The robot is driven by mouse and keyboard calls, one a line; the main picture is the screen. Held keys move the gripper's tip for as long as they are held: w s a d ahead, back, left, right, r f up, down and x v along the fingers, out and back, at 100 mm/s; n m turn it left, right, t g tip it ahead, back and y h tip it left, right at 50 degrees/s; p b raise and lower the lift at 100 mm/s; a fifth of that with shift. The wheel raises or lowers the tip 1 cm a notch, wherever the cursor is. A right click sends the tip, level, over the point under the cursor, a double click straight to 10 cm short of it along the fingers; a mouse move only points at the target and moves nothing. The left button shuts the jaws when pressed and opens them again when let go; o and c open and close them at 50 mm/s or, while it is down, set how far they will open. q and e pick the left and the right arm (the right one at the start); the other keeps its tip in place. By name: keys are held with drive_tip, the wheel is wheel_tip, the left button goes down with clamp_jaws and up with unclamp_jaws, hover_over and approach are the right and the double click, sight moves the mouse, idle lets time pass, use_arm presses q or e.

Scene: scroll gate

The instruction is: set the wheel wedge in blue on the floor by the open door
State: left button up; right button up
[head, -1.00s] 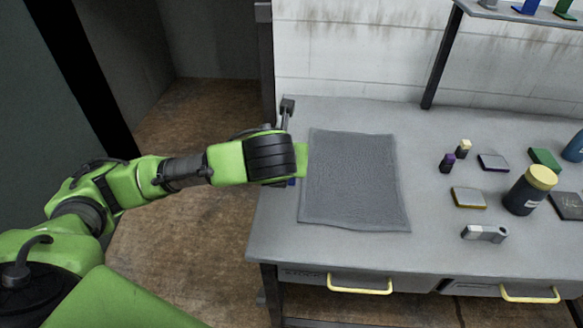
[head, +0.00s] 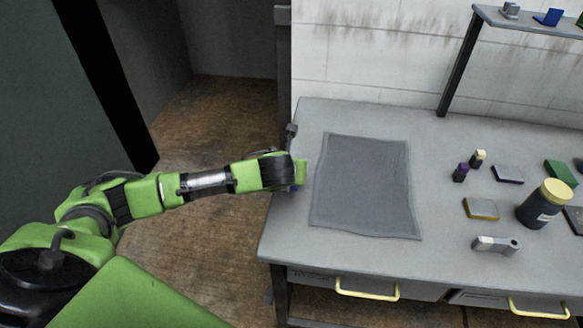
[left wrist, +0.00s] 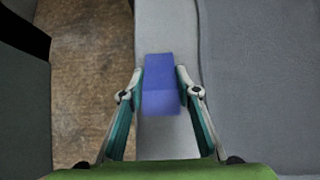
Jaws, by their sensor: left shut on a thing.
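My left gripper (left wrist: 160,80) is shut on a blue block, the wheel wedge (left wrist: 160,88), which shows between its fingers in the left wrist view. In the head view the gripper is over the bench's left edge, beside the grey mat. My arm hides most of the wedge there; only a bit of blue (head: 297,187) shows. The brown floor (head: 205,125) lies left of the bench, running into a doorway. A dark panel (head: 50,90), seemingly the open door, stands at the left. My right gripper is not in view.
The bench (head: 440,150) carries the grey mat (head: 365,185), a yellow-capped jar (head: 540,205) and several small blocks. A shelf (head: 525,27) at the upper right holds another blue item (head: 548,17). The floor between bench and door panel looks clear.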

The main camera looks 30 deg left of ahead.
use_arm(q)
drive_tip(key=o, duration=1.3)
drive_tip(key=shift+f, duration=0.1)
drive_tip(key=shift+o, duration=0.2)
